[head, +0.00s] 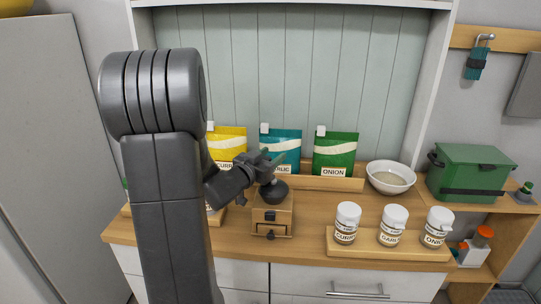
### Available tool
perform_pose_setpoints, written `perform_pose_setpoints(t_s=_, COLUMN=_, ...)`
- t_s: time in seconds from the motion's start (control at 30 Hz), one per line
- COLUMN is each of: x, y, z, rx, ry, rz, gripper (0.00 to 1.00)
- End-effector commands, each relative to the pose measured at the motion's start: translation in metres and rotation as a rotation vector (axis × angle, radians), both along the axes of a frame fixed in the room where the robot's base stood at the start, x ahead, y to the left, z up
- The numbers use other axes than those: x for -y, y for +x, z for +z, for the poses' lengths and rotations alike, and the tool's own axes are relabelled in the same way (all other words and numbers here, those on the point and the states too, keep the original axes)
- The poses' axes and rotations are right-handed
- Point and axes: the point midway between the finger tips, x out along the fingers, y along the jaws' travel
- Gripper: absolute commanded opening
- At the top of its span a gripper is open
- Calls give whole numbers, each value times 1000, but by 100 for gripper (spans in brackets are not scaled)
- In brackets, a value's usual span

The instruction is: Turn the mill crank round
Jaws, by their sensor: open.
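The mill (272,217) is a wooden box with a small drawer in front and a dark domed top (274,190). It stands upright on the wooden counter, just right of my arm. My gripper (266,164) is open, just above the dome and reaching in from the left. The crank is hard to tell apart from the dark gripper fingers at this size. I cannot tell whether the fingers touch the crank or stand around its handle.
Yellow (232,142), teal (281,146) and green (335,152) pouches stand behind on a ledge. A white bowl (391,178) is to the right. Labelled jars (392,226) stand on a wooden tray (400,252) at front right. A green box (470,172) is further right. My arm covers the left counter.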

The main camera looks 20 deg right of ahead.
Motion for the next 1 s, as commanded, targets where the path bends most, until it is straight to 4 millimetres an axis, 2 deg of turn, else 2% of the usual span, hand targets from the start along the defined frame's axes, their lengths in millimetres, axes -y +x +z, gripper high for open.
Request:
perform_pose_setpoints(t_s=0.27, x=2, y=1, z=0, rx=0, ry=0, rz=0, gripper=48)
perform_pose_setpoints(t_s=0.37, x=2, y=1, z=0, rx=0, ry=0, rz=0, gripper=32)
perform_pose_setpoints(t_s=0.53, x=2, y=1, z=0, rx=0, ry=0, rz=0, gripper=0)
perform_pose_setpoints(t_s=1.0, x=7, y=-1, z=2, rx=0, ry=0, rz=-79, gripper=0)
